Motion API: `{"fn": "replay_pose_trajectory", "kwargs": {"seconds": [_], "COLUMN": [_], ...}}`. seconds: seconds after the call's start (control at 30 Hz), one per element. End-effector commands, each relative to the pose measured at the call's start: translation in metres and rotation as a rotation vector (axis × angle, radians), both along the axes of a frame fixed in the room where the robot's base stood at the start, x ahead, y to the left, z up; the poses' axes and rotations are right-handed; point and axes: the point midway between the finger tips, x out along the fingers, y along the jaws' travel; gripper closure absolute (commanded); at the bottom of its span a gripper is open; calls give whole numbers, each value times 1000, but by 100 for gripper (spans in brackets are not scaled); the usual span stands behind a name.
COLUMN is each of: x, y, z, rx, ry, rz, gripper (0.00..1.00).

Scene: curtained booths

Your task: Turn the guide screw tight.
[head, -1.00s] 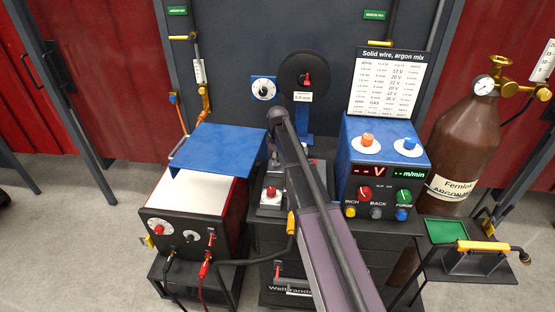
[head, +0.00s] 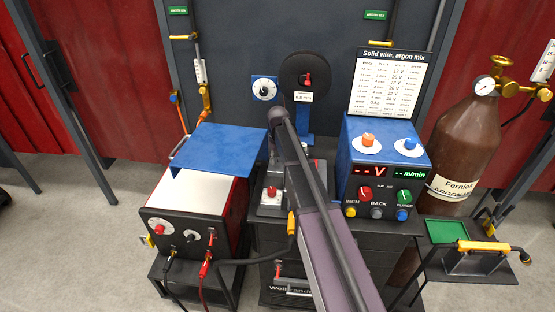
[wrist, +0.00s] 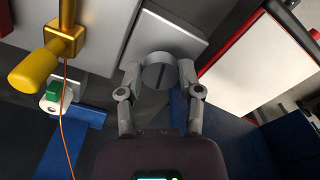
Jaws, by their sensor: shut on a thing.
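In the wrist view, the guide screw (wrist: 160,68) shows as a round grey head with a dark slot across it. It sits against a pale grey block (wrist: 168,38). My gripper (wrist: 160,76) has one finger on each side of the screw head and is shut on it. The slot runs nearly up and down in the picture. How far the screw is in cannot be told. In the head view, my arm reaches over the wire feeder, and it hides the gripper and the screw.
In the wrist view, a yellow handle (wrist: 33,68) on a brass block stands left of my gripper, with an orange wire below. In the head view, a blue panel (head: 220,148) lies left of my arm and a blue control box (head: 355,130) right. A black spool (head: 306,65) stands behind.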

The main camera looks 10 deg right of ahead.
Motion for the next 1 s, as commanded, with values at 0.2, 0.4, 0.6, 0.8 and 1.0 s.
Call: {"fn": "replay_pose_trajectory", "kwargs": {"seconds": [0.2, 0.4, 0.6, 0.8, 1.0], "x": [-1, -1, -1, -1, -1], "y": [1, 1, 2, 2, 2], "z": [0, 0, 0, -1, -1], "rx": [0, 0, 0, 0, 0], "ry": [1, 2, 2, 3, 3], "rz": [-204, -378, -505, -575, -595], "gripper": [100, 100, 100, 100, 100]}}
